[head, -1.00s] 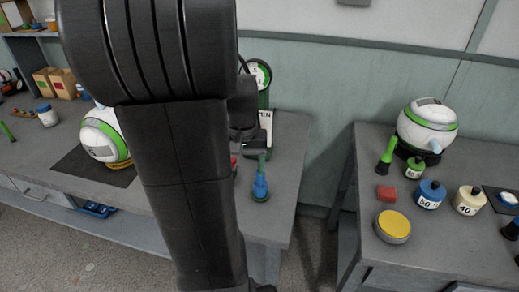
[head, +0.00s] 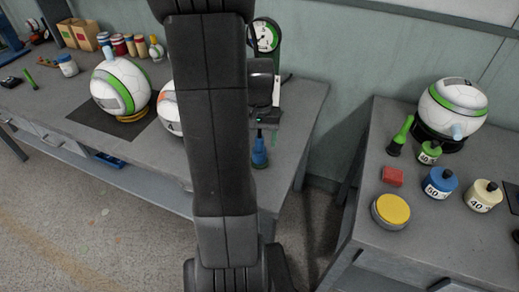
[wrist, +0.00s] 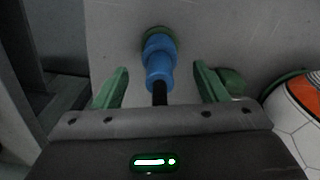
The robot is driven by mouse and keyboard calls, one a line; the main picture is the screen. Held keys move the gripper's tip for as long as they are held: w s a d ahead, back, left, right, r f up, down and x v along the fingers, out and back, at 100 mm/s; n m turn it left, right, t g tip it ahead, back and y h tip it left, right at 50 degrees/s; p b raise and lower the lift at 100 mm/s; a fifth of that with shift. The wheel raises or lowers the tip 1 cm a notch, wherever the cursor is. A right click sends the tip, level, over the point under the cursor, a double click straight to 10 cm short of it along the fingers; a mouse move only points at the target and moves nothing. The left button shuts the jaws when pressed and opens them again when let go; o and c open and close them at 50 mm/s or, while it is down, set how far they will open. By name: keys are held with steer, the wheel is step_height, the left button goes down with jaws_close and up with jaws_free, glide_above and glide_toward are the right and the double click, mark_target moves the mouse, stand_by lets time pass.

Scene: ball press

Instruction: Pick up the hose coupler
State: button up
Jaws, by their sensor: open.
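The hose coupler (head: 260,152) is a blue stepped piece, standing near the right end of the left workbench. In the wrist view the blue coupler (wrist: 158,62) has a green base at its far end and a black part at its near end. My gripper (wrist: 160,88) is open, with green fingers to the left and right of the coupler's near end and gaps on both sides. In the head view my gripper (head: 266,128) is just above the coupler, partly hidden by my arm.
White balls with green bands stand on the left bench (head: 310,110) and right bench (head: 370,150). A ball with orange markings (wrist: 300,105) is right of the fingers in the wrist view. A floor gap separates the benches.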

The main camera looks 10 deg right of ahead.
mark_target(259, 149)
step_height(259, 149, down, 5)
stand_by(0.3)
steer(key=c, duration=1.1)
